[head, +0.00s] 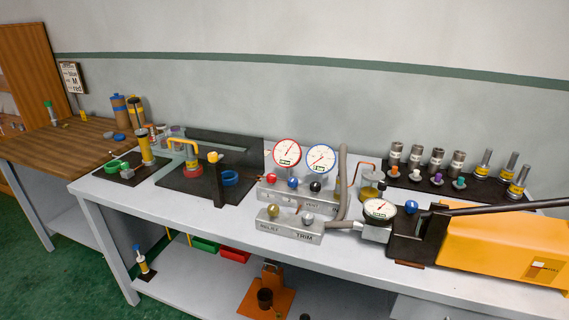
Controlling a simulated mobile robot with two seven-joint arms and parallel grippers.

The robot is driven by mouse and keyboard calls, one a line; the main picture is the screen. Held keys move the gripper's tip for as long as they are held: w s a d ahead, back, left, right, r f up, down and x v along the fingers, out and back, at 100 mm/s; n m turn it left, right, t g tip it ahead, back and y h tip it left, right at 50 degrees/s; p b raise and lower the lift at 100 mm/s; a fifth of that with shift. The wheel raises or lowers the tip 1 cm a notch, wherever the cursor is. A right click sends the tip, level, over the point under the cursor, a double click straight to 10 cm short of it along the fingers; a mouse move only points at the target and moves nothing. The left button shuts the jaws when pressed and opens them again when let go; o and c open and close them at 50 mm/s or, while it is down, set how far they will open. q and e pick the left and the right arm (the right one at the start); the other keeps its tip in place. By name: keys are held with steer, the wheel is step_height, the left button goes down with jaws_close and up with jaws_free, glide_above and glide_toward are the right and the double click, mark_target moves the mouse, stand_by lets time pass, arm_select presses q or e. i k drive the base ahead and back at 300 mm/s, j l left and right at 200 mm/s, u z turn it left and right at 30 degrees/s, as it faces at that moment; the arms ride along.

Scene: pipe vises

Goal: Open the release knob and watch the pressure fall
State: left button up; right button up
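A blue round knob (411,206) sits on the black head of an orange hand pump (500,245) at the right; no label on it is readable. A small white gauge (380,210) stands just left of it on a grey fitting. A red-rimmed gauge (286,153) and a blue-rimmed gauge (321,159) stand on a grey manifold (268,190) with red, blue and black knobs. A lower block (290,229) marked RELIEF and TRIM carries a brass knob (272,210) and a silver knob (307,219). Needle readings are too small to tell. Neither gripper is in view.
The pump's long black lever (490,207) reaches to the right edge. A grey hose (342,185) runs beside the manifold. A black rack (430,184) of fittings stands behind the pump. A black vise station (217,185) is at left. The grey bench's (190,215) front strip is clear.

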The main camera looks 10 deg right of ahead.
mark_target(411, 207)
steer(key=z, duration=0.4)
steer(key=l+z, duration=0.15)
steer(key=z, duration=0.25)
steer(key=k+l+z, duration=0.1)
steer(key=z, duration=0.65)
steer(key=i+j+z, duration=0.3)
steer(key=j+z, duration=0.25)
steer(key=i+l, duration=0.05)
steer(key=l, duration=0.05)
